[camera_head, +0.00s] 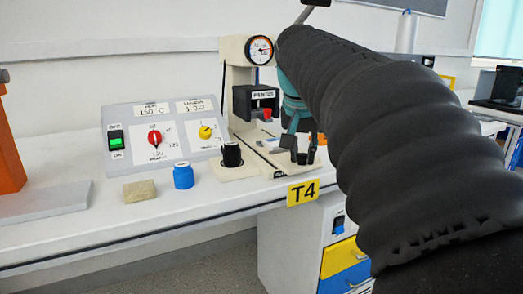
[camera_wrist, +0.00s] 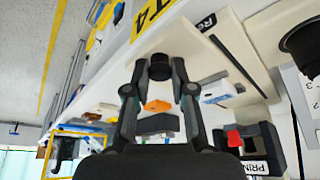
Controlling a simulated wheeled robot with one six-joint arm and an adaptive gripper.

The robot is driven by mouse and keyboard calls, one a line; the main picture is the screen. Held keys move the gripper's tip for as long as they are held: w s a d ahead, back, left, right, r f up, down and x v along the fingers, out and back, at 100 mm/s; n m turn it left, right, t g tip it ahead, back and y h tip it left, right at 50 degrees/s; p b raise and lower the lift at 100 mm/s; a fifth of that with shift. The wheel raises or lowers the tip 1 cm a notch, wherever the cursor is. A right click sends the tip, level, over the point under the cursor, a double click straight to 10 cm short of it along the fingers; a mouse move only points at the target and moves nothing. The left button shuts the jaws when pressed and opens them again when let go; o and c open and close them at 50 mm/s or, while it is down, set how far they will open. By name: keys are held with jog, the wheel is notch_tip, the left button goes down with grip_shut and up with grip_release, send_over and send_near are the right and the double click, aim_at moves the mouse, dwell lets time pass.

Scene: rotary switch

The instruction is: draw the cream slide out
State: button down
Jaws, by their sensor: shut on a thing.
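The cream slide (camera_wrist: 188,45) is a flat plate on the base of the printer machine, with a black knob (camera_wrist: 160,66) at its front end. In the wrist view my gripper (camera_wrist: 159,70) is shut on this knob, one finger on each side. In the head view my gripper (camera_head: 297,150) is low at the machine's front right, above the table edge. My arm hides the machine's right side there, and the slide is partly covered by the gripper. How far the slide stands out is hard to tell.
The printer head (camera_head: 256,101) with a red part overhangs the base. A black knob (camera_head: 231,154) stands left of it. A control panel (camera_head: 160,135), blue jar (camera_head: 183,176) and tan block (camera_head: 139,191) are further left. The T4 label (camera_head: 303,193) marks the table's front edge.

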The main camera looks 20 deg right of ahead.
jog(key=shift+s, duration=0.2)
jog(key=c, duration=1)
grip_release()
jog(key=shift+s, duration=0.1)
jog(key=shift+a+r, duration=0.15)
jog(key=shift+r, duration=0.45)
jog(key=v, duration=1.1)
jog(key=shift+f, duration=0.1)
jog(key=s+a+f+n+y+p, duration=0.1)
jog(key=s+a+f+n, duration=0.2)
jog(key=f, duration=0.6)
jog(key=s+a+f+n+t+y, duration=0.1)
jog(key=s+a+f, duration=0.4)
jog(key=f, duration=0.5)
jog(key=s+a+f+n+t+y+p, duration=0.1)
jog(key=s+a+f+n, duration=0.3)
jog(key=f, duration=0.6)
jog(key=shift+a+f+n+p, duration=0.25)
jog(key=shift+a+n+p, duration=0.1)
jog(key=shift+a, duration=0.3)
